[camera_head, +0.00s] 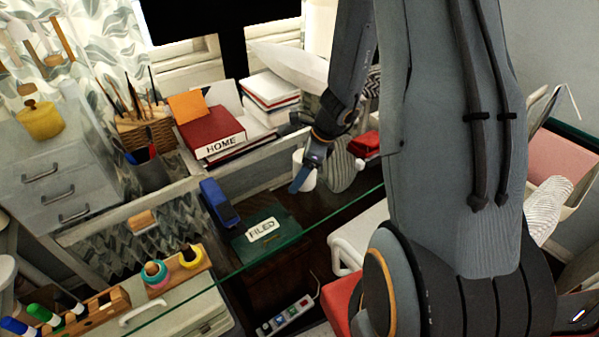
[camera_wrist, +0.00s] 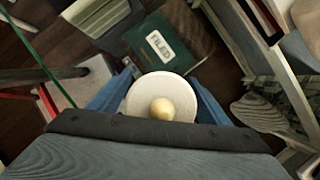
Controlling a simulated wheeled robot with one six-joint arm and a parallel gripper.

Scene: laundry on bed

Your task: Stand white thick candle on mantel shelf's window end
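The white thick candle (camera_wrist: 142,97) appears in the wrist view as a round white top with a yellowish centre. Blue fingers of my gripper (camera_wrist: 160,103) lie against both its sides. In the head view, my gripper (camera_head: 305,172) is over the dark glass-edged desk, with a bit of the white candle (camera_head: 298,159) showing behind a blue finger. The candle's base is hidden, so I cannot tell whether it touches the desk. A pale ledge (camera_head: 180,190) runs behind the desk below the window; I cannot tell for sure whether it is the mantel shelf.
A green FILED folder (camera_head: 266,233) and a blue stapler (camera_head: 219,203) lie left of my gripper. A grey striped object (camera_head: 341,170) is close on its right. A red HOME book (camera_head: 212,134), a brush basket (camera_head: 147,128) and a book stack (camera_head: 270,90) crowd the back.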

